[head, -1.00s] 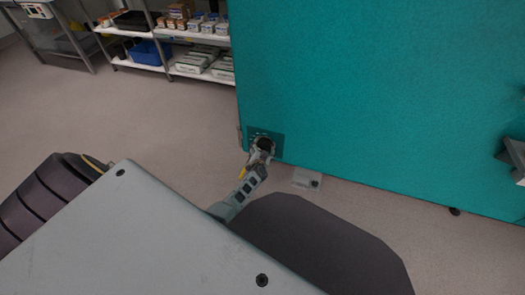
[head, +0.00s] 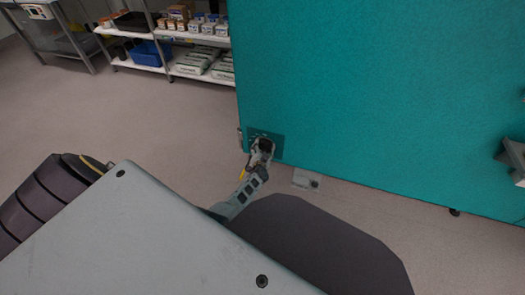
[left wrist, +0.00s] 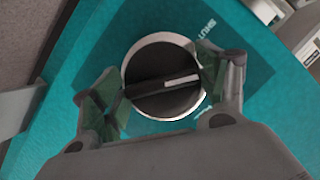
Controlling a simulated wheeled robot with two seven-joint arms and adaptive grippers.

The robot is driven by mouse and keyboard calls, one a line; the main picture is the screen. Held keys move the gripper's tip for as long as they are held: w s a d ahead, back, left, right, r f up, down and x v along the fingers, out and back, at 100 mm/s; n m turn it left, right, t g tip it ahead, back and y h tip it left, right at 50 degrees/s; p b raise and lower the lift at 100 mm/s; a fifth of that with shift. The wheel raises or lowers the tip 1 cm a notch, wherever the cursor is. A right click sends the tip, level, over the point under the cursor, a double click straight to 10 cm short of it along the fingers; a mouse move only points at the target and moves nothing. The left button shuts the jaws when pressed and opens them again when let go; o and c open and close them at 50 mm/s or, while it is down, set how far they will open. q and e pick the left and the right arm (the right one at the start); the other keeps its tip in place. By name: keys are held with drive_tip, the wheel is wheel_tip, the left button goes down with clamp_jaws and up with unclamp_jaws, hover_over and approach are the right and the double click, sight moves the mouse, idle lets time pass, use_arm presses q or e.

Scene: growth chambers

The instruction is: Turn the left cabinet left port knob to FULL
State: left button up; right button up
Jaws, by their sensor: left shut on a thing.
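The port knob (left wrist: 160,92) is round and dark with a silver rim and a raised bar across it. It sits on a dark teal plate (left wrist: 255,75) low on the teal cabinet (head: 370,90), near its left edge. The bar's white mark points right in the left wrist view, between the word SHUT at upper right and a partly hidden label at lower right. My left gripper (left wrist: 165,88) is shut on the knob, with a finger on each side. In the head view the left gripper (head: 262,152) partly covers the knob. My right gripper is not seen.
A metal shelf (head: 200,39) with boxes and a blue bin (head: 146,53) stands at the back left. A small pale block (head: 303,179) lies at the cabinet's lower edge. A grey fixture (head: 514,158) juts in at the right edge. The floor at left is clear.

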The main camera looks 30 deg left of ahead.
use_arm(q)
drive_tip(key=shift+d+m+y, duration=0.1)
drive_tip(key=shift+m+y, duration=0.5)
drive_tip(key=shift+m, duration=0.4)
drive_tip(key=shift+f+m+y, duration=0.1)
drive_tip(key=shift+m+y, duration=0.3)
drive_tip(key=shift+m, duration=0.5)
drive_tip(key=shift+f+m+t+y+b, duration=0.1)
drive_tip(key=shift+m+t+y+b, duration=0.25)
drive_tip(key=shift+m+b, duration=0.4)
drive_tip(key=shift+m+t+y+b, duration=0.25)
drive_tip(key=shift+m+y+b, duration=0.25)
drive_tip(key=shift+m, duration=0.25)
drive_tip(key=shift+m+b, duration=0.65)
drive_tip(key=shift+m, duration=0.25)
drive_tip(key=shift+t, duration=0.3)
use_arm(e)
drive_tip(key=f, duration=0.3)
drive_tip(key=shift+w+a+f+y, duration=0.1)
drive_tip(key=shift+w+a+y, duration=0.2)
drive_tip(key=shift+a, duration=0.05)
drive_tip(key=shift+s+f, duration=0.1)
use_arm(q)
drive_tip(key=o, duration=0.8)
